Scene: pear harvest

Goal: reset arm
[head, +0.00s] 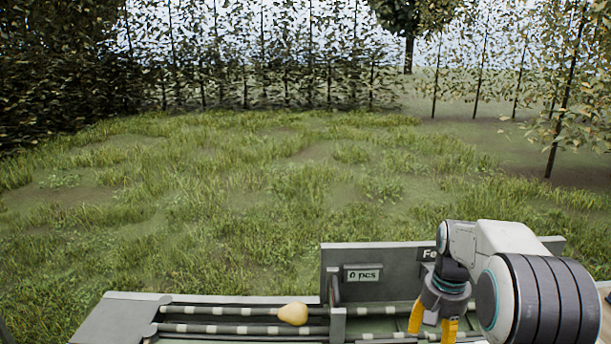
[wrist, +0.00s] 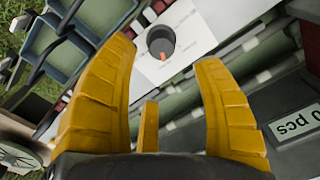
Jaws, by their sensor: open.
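My gripper (head: 433,324) hangs at the lower right of the head view with its yellow fingers pointing down over the conveyor. In the wrist view the yellow fingers of my gripper (wrist: 165,58) are spread apart and hold nothing. A yellow pear (head: 293,313) lies on the conveyor (head: 225,329), to the left of my gripper and apart from it.
A grey panel (head: 335,262) with a "0 pcs" display (head: 363,275) stands behind the conveyor. Grass (head: 230,190) and trellised trees (head: 260,60) lie beyond.

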